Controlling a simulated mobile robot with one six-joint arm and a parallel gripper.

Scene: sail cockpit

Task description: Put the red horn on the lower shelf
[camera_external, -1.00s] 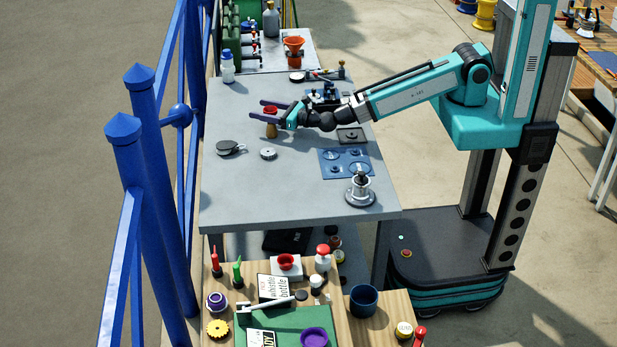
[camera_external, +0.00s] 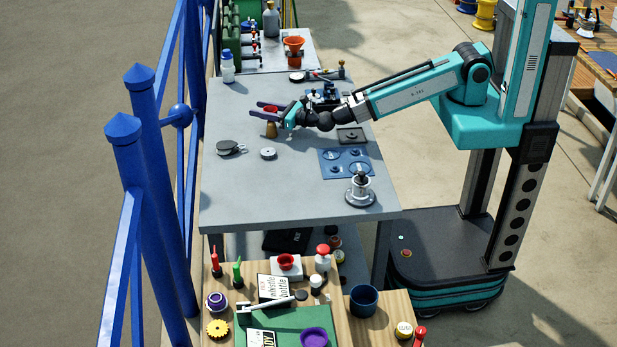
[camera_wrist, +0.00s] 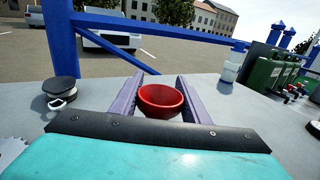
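The red horn (camera_wrist: 160,100) shows in the wrist view as a round red bell between the two purple fingers of my gripper (camera_wrist: 157,92), which appear to touch both its sides. In the external view the red horn (camera_external: 271,108) is partly hidden by my gripper (camera_external: 257,108). A tan piece (camera_external: 271,130) shows directly below it at the tabletop; I cannot tell whether it belongs to the horn. My gripper appears shut on the horn, low over the grey table (camera_external: 250,190). Under the table, part of a lower shelf (camera_external: 240,246) shows, mostly hidden.
A black pulley-like block (camera_external: 230,148), a grey disc (camera_external: 268,153), a blue plate (camera_external: 346,162) and a metal winch (camera_external: 360,190) sit on the table. A white bottle (camera_external: 228,67) stands at the back left. Blue railing (camera_external: 160,180) runs along the left side.

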